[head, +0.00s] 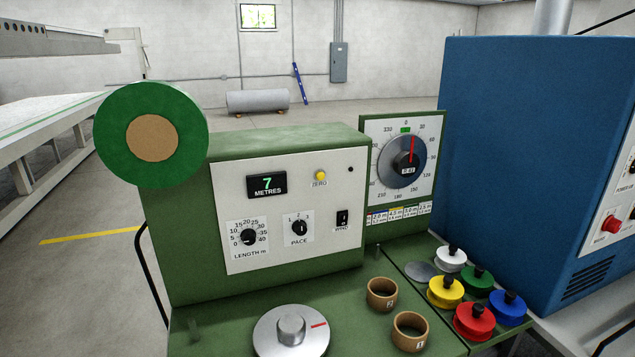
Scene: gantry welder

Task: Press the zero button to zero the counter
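The zero button (320,175) is a small yellow knob on the upper right of the white front panel (290,254) of a green machine, with the label ZERO under it. The counter (267,185) is a dark display to the button's left and reads 7 METRES. Nothing covers the button or the counter. Neither of my grippers shows in the head view.
The panel also has a length dial (248,237), a pace dial (299,228) and a wind switch (342,218). Below stand a silver turntable (275,335), brown rings (381,293) and several coloured spools (445,292). A green roll (185,110) is at left, a blue cabinet (530,150) at right.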

